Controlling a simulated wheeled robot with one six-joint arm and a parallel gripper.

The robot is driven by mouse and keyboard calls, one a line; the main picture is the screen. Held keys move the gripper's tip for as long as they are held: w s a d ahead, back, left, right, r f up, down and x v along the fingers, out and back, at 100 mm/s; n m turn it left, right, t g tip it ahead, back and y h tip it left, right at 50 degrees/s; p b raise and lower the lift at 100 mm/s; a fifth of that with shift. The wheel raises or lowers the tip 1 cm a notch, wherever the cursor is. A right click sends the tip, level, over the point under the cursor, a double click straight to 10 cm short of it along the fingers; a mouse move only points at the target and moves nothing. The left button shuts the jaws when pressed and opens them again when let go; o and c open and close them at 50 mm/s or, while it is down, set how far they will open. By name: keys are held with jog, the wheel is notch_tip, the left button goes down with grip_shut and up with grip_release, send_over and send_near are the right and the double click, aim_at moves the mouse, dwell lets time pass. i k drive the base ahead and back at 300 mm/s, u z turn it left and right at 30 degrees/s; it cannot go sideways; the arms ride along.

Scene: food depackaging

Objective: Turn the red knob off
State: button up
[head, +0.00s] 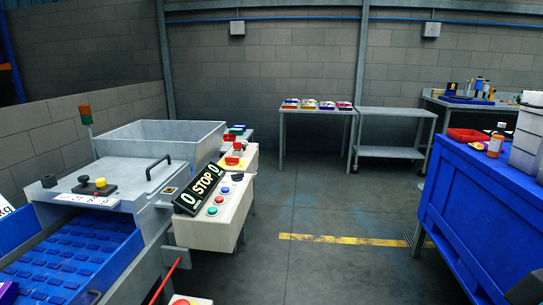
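Several red controls are in the head view, and I cannot tell which one is the red knob. A small red button (219,199) is on the sloped face of the white control box (212,232), between a blue button and a green one. Whether any is on or off is too small to tell. My gripper is not in view.
A machine with a grey lid (140,175) and blue conveyor (70,258) stands left, with a thin red rod (165,280) in front. A blue cabinet (490,215) stands right. Tables (395,112) line the back. The floor (330,205) between is clear.

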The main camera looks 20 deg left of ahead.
aim_at(231, 161)
jog(key=u, duration=0.35)
jog(key=i, duration=2.05)
jog(key=u, duration=0.95)
jog(key=i, duration=0.8)
jog(key=u, duration=0.2)
